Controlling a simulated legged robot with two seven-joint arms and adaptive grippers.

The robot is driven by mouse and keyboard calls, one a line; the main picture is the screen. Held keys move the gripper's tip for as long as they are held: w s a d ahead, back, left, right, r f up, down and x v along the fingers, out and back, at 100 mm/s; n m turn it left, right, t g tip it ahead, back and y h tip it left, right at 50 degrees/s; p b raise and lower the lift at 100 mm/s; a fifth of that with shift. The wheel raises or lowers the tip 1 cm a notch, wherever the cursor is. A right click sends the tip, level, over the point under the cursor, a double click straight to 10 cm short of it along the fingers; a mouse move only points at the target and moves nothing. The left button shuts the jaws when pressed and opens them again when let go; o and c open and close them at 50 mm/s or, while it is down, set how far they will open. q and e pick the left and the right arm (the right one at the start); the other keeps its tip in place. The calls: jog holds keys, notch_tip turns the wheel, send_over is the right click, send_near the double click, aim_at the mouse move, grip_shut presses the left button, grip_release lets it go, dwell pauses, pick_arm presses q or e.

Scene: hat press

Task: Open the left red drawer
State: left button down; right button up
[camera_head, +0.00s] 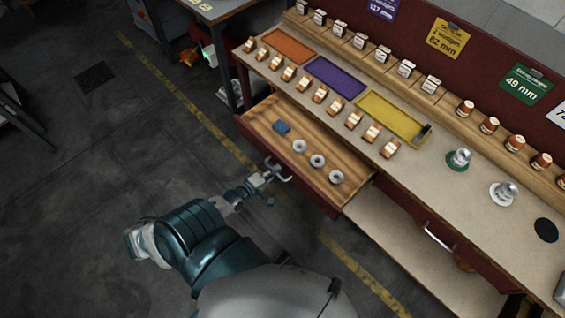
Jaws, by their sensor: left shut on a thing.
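The left red drawer (317,189) is pulled out from under the workbench, so its wooden inside shows. My right gripper is not in view.
The workbench top (440,177) carries orange, purple and yellow trays (392,118) and rows of small blocks. A second red drawer with a handle (438,238) is to the right, shut. The dark floor (90,180) at left is clear.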

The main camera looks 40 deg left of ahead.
pick_arm(q)
jog(key=shift+s+f, duration=0.2)
jog(key=shift+s, duration=0.55)
jog(key=c, duration=1.5)
grip_release()
jog(key=shift+w, duration=0.1)
jog(key=v, duration=1.2)
jog(key=shift+a, duration=0.15)
